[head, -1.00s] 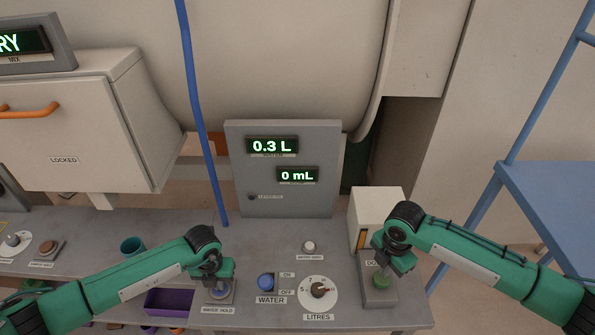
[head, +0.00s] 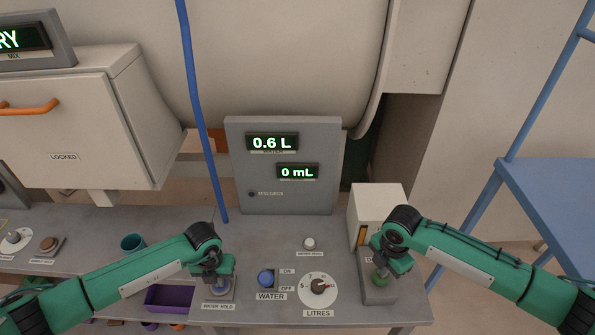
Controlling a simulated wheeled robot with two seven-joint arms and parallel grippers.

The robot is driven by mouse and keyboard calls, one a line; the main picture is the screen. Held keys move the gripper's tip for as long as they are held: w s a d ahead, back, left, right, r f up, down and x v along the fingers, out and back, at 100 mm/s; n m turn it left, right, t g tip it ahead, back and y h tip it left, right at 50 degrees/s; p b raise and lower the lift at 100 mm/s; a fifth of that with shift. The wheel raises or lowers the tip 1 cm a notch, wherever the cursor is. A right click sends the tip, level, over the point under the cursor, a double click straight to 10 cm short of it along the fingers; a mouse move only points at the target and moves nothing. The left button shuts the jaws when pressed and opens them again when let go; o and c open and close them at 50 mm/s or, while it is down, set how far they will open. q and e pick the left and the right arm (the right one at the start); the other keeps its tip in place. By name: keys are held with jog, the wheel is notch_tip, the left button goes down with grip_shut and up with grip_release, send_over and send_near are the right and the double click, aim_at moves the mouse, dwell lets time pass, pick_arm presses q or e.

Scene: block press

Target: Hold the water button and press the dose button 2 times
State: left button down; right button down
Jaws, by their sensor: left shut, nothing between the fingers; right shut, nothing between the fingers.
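My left gripper (head: 219,282) is shut, with its tips down on the blue water hold button (head: 220,290), which it partly covers. My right gripper (head: 382,272) is shut, with its tips at the green dose button (head: 380,280); I cannot tell whether they touch it. The dose button sits on a grey box at the right end of the counter, its label mostly hidden by my gripper. The grey display panel (head: 240,200) reads 0.6 L on the upper screen (head: 272,142) and 0 mL on the lower screen (head: 297,171).
Between my grippers are a blue water on/off knob (head: 266,278), a litres dial (head: 318,287) and a small white button (head: 309,243). A white box (head: 366,208) stands behind the dose button. A purple bin (head: 168,299) and a teal cup (head: 132,244) are at the left. A blue hose (head: 200,110) hangs down.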

jog(key=shift+f, duration=0.5)
dwell(0.3)
jog(key=shift+r, duration=1.55)
jog(key=shift+f, duration=1.5)
jog(key=shift+r, duration=1.5)
notch_tip(320, 180, up, 5)
